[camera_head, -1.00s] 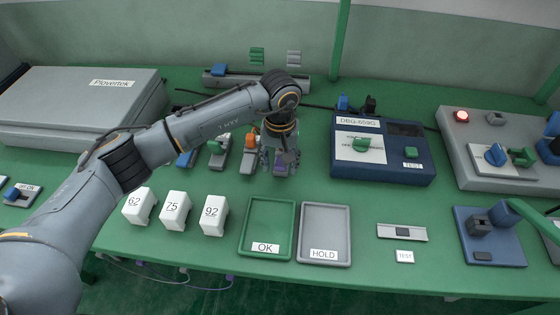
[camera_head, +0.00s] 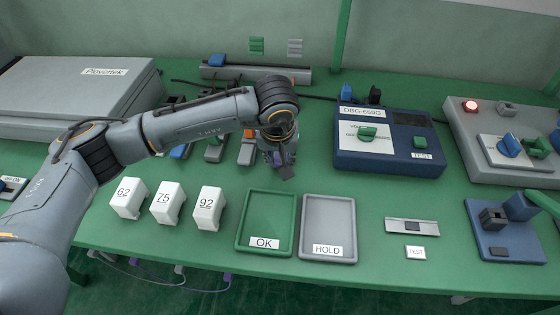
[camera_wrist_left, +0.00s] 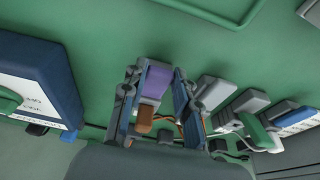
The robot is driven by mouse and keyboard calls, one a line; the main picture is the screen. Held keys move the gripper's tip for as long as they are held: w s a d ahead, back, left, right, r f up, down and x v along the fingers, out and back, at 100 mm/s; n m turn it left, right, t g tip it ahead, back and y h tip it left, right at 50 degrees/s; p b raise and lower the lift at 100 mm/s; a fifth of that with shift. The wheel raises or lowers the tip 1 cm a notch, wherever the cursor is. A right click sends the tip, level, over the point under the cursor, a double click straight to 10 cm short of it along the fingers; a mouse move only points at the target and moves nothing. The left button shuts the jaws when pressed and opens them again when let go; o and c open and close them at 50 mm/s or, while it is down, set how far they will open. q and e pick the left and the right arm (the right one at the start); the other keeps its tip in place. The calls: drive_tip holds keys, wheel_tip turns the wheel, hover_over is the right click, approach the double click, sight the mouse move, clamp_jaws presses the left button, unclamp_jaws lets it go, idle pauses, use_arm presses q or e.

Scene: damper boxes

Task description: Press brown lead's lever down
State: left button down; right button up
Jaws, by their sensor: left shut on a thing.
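My left gripper (camera_head: 279,158) is over the right end of the row of small lever blocks behind the trays. In the left wrist view its two fingers (camera_wrist_left: 157,100) stand on either side of a purple-faced piece (camera_wrist_left: 156,84), and it is shut on that piece. A brown-orange part (camera_wrist_left: 145,119) sits low between the fingers, and thin orange wires show beside the right finger. I cannot tell which part is the brown lead's lever. A dark grey end (camera_head: 285,173) of the held piece shows below the gripper. My right gripper is not in view.
An orange-topped block (camera_head: 249,134) stands close left of the gripper. The DBG-659G box (camera_head: 388,165) is to the right. The green OK tray (camera_head: 266,218) and grey HOLD tray (camera_head: 328,222) lie in front. White blocks numbered 62, 75 and 92 (camera_head: 207,207) stand front left.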

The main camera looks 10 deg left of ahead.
use_arm(q)
drive_tip(key=c, duration=1)
unclamp_jaws()
drive_tip(key=v, duration=1.2)
drive_tip(key=shift+r, duration=0.15)
